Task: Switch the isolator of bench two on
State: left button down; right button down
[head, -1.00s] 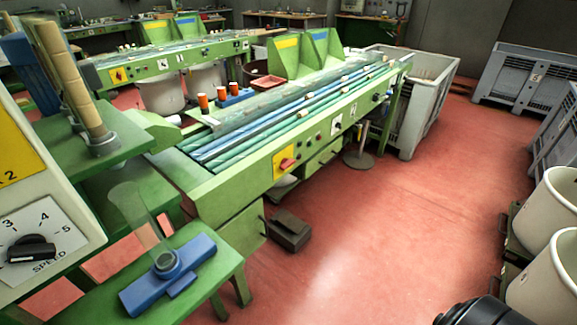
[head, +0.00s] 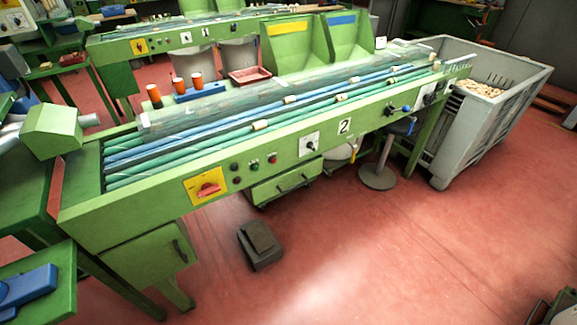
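The green sorting bench (head: 285,155) carries a white plate with the number 2 (head: 344,127) on its front panel. The isolator (head: 208,189) is a red rotary handle on a yellow plate, near the left end of that panel. The handle lies close to horizontal, slightly tilted; I cannot read its marks. Neither of my grippers shows in the head view.
A dark foot pedal (head: 260,245) lies on the red floor before the bench. A round-based stool (head: 378,176) and a grey crate of corks (head: 490,110) stand at the right. Another bench (head: 165,45) with its own yellow plate is behind.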

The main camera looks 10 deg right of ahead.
aim_at(207, 189)
jog(key=i+l, duration=0.1)
jog(key=l, duration=1.1)
jog(key=i+l, duration=0.15)
jog(key=l, duration=0.4)
